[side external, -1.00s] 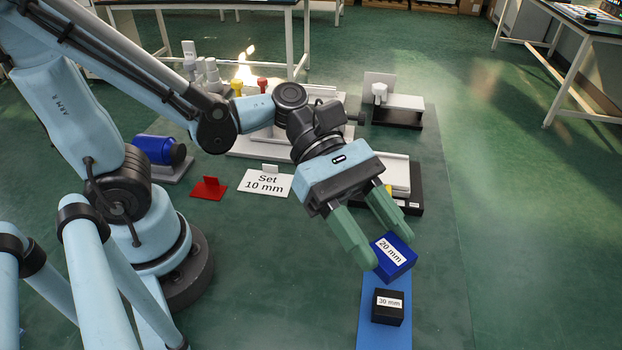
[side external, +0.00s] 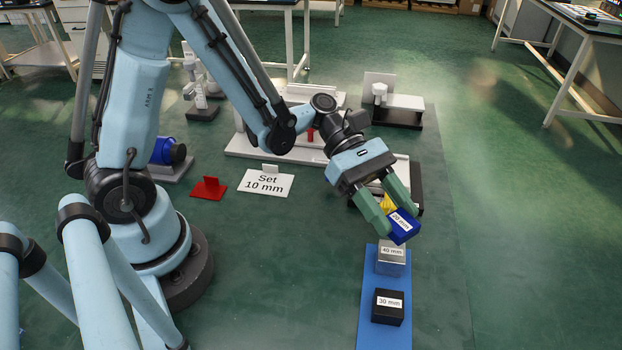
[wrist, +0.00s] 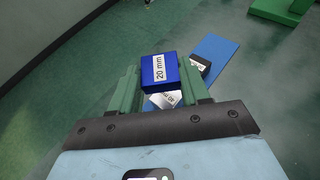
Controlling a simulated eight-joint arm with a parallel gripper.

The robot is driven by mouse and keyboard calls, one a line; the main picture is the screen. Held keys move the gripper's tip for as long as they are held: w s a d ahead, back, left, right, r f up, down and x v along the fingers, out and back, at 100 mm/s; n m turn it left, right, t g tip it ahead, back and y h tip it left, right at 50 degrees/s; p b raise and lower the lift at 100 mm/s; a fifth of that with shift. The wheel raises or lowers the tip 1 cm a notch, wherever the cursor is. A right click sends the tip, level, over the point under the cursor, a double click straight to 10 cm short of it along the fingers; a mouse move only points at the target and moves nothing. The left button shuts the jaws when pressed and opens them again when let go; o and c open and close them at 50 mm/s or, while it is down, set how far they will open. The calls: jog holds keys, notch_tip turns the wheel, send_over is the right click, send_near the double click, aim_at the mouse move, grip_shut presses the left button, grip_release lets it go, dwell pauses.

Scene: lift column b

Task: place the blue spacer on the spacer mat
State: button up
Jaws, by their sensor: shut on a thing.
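The blue spacer (side external: 403,227), labelled "20 mm", is held between the two green fingers of my gripper (side external: 396,222), which is shut on it. It is tilted and in the air, just beyond the far end of the blue spacer mat (side external: 370,315) in the side view. In the wrist view the blue spacer (wrist: 158,72) sits between the fingertips, label showing. A grey spacer marked "40 mm" (side external: 391,261) stands at the mat's far end. A black spacer marked "30 mm" (side external: 388,308) stands nearer on the mat, with bare mat between and around them.
A white card "Set 10 mm" (side external: 265,184) and a red piece (side external: 208,189) lie left of my gripper. A fixture with a white top and dark base (side external: 416,190) is close behind the gripper. Another stand (side external: 397,108) is farther back. The floor right of the mat is clear.

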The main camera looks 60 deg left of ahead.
jog(key=shift+w+a+f, duration=0.2)
jog(key=shift+w+f, duration=0.05)
jog(key=shift+w, duration=0.05)
jog(key=shift+f, duration=1.95)
jog(key=o, duration=1.2)
jog(key=shift+c, duration=0.2)
jog(key=s+a+r+m+t+y, duration=0.1)
jog(key=a+r+m+t+y, duration=0.2)
jog(key=a+m+y, duration=0.3)
jog(key=s+a+r+m+t+y, duration=0.2)
jog(key=a+r+m+t+y, duration=0.2)
jog(key=a+m, duration=0.6)
jog(key=r+m+y, duration=0.2)
jog(key=y, duration=0.1)
jog(key=shift+s+a+y, duration=0.3)
jog(key=shift+a, duration=0.05)
